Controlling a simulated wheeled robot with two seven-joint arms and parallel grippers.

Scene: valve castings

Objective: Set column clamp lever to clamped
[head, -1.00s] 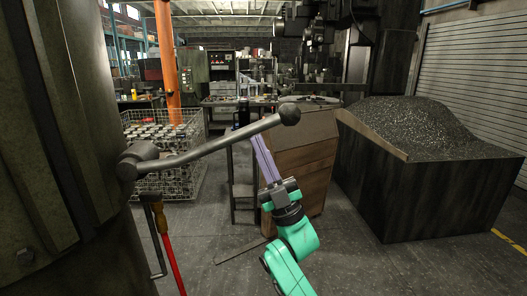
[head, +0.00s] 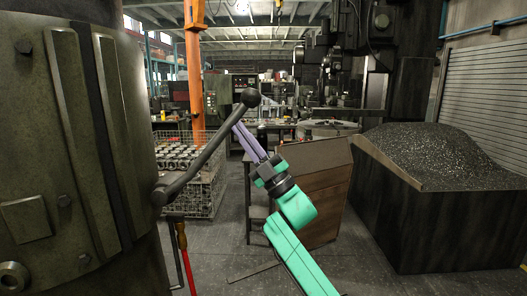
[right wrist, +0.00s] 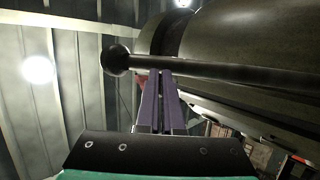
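The column clamp lever (head: 207,147) is a dark bar with a ball knob (head: 250,97) at its free end. Its hub (head: 160,196) sits on the big green-grey machine column at left, and the bar slants steeply up to the right. My right gripper (head: 237,127) has long purple fingers pressed close together, with nothing seen between them. The fingertips are at the bar's underside just short of the knob, seemingly touching it. In the right wrist view, the bar (right wrist: 225,70) crosses just beyond the fingertips (right wrist: 160,74), with the knob (right wrist: 115,60) to their left. My left gripper is out of view.
The machine column (head: 85,150) fills the left side. A wire basket of castings (head: 205,195) stands behind the lever. A brown wooden cabinet (head: 318,190) is behind my right arm, and a dark bin of metal chips (head: 440,220) stands at right. A red-handled tool (head: 183,250) hangs below the hub.

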